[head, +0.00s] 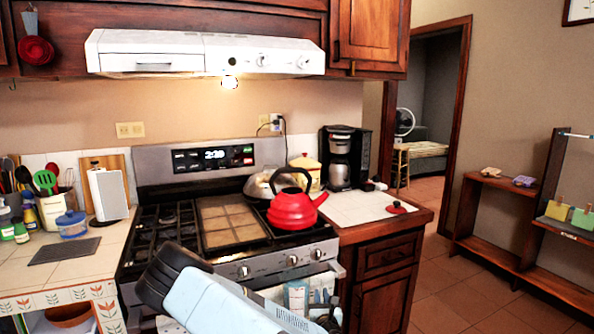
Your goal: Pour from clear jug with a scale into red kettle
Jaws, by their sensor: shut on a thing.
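I cannot make out the clear jug with a scale anywhere in this view. A light blue and black part of my arm rises from the bottom edge in front of the stove. My gripper's fingertips do not show, so what they hold is hidden.
The stove (220,222) has a flat griddle in its middle. The range hood (204,55) hangs above. A towel hangs at the oven front. White tiles by the coffee maker are mostly clear.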

